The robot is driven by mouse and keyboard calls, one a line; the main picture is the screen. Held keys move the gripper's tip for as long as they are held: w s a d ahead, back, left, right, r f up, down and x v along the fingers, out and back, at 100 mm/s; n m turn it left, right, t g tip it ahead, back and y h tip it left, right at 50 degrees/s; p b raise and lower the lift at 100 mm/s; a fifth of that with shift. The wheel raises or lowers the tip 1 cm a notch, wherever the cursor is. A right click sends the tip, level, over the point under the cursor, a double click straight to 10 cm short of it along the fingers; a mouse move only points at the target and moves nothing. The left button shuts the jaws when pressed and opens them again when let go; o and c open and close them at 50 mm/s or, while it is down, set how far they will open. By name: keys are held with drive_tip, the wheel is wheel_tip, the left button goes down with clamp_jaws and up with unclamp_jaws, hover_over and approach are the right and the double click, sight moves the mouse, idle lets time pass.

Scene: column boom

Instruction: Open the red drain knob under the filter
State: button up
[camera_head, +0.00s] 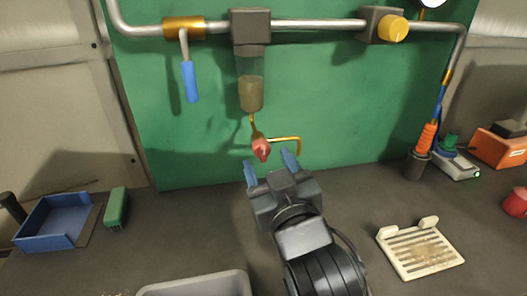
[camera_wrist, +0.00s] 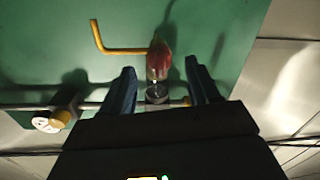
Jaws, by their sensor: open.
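The red drain knob (camera_head: 261,149) hangs under the filter (camera_head: 250,82), a clear bowl with brownish content below a grey head. A bent brass pipe (camera_head: 289,142) runs to the right of the knob. My gripper (camera_head: 271,160) is open, with its two blue fingers pointing up toward the knob. In the wrist view the red knob (camera_wrist: 159,60) appears between and just beyond the fingertips of my gripper (camera_wrist: 160,72). I see no contact between the fingers and the knob.
A pipe with a blue-handled valve (camera_head: 189,80) and a yellow knob (camera_head: 392,29) crosses the green panel (camera_head: 330,90). On the bench are a blue tray (camera_head: 55,222), a green brush (camera_head: 116,207), a grey bin (camera_head: 195,285) and a slotted cream tray (camera_head: 420,250).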

sight(265, 157)
drive_tip(key=shift+x, duration=1.8)
drive_tip(key=c, duration=1)
drive_tip(key=shift+c, duration=0.2)
